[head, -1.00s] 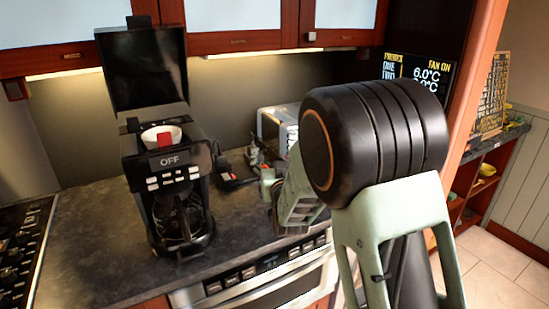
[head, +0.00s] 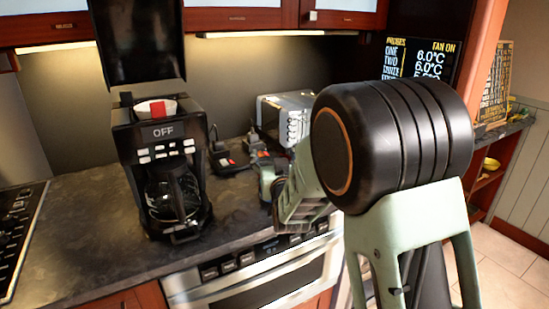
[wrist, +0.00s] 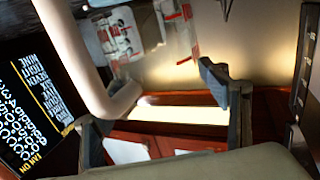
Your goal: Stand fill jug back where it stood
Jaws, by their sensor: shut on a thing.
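The fill jug (wrist: 122,40) is in the wrist view, a clear vessel with red markings and a pale curved handle (wrist: 88,70). My gripper (wrist: 152,100) has its two dark fingers on either side of the lower handle and is shut on the jug. In the head view my gripper (head: 268,180) is low over the counter, right of the coffee maker (head: 160,150), partly behind my arm. The jug cannot be made out there. The coffee maker has its lid up, a white filter with a red piece on top, a glass carafe (head: 172,197) and an OFF display.
A silver toaster-like appliance (head: 290,112) and small dark items (head: 232,158) stand at the back of the counter (head: 85,225). A hob (head: 18,220) is at left, an oven (head: 265,280) below the front edge. Clear counter lies left of the coffee maker.

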